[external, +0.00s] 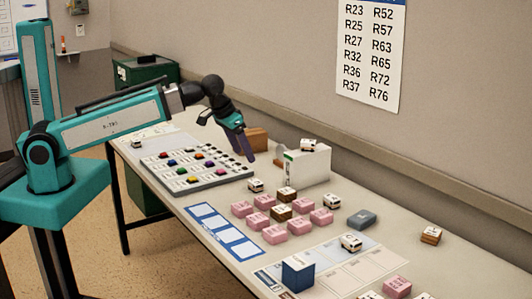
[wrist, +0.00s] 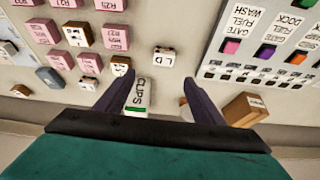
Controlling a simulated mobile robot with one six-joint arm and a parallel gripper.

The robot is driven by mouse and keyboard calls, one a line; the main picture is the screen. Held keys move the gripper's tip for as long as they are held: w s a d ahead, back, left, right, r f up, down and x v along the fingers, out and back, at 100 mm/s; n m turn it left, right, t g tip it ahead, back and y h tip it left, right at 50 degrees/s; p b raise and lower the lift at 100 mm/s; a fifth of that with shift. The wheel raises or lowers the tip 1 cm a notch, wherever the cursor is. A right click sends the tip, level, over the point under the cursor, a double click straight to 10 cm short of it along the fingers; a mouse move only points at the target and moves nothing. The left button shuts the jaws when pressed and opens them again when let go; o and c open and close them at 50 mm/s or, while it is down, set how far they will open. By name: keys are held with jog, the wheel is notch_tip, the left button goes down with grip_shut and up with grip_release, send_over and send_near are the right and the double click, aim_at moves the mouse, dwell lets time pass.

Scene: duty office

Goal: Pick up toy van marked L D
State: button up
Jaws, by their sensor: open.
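The toy van marked L D (wrist: 164,56) is small and white with dark lower parts. In the wrist view it lies ahead of the fingertips, roughly centred between them. In the external view it appears to be the white van (external: 255,185) between the button panel and the pink blocks. My gripper (external: 246,158) is open and empty, pointing down above the table, to the upper left of that van. In the wrist view its two dark fingers (wrist: 157,88) stand wide apart, with nothing between them but the table and part of a white box.
The button panel (external: 197,168) is on one side of the van, pink blocks (external: 264,202) on the other. A brown block (wrist: 246,108) lies near the right finger.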

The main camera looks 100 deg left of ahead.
jog(key=shift+s+a, duration=0.2)
jog(key=shift+s, duration=0.2)
jog(key=shift+f, duration=0.1)
jog(key=p, duration=0.1)
send_over(254, 182)
jog(key=s+d, duration=0.1)
jog(key=shift+s+d+f, duration=0.1)
jog(key=shift+s+f, duration=0.05)
jog(key=shift+f, duration=3.7)
jog(key=shift+f, duration=0.15)
jog(key=shift+p+x, duration=0.95)
jog(key=shift+x, duration=1.55)
jog(key=shift+s+d, duration=0.1)
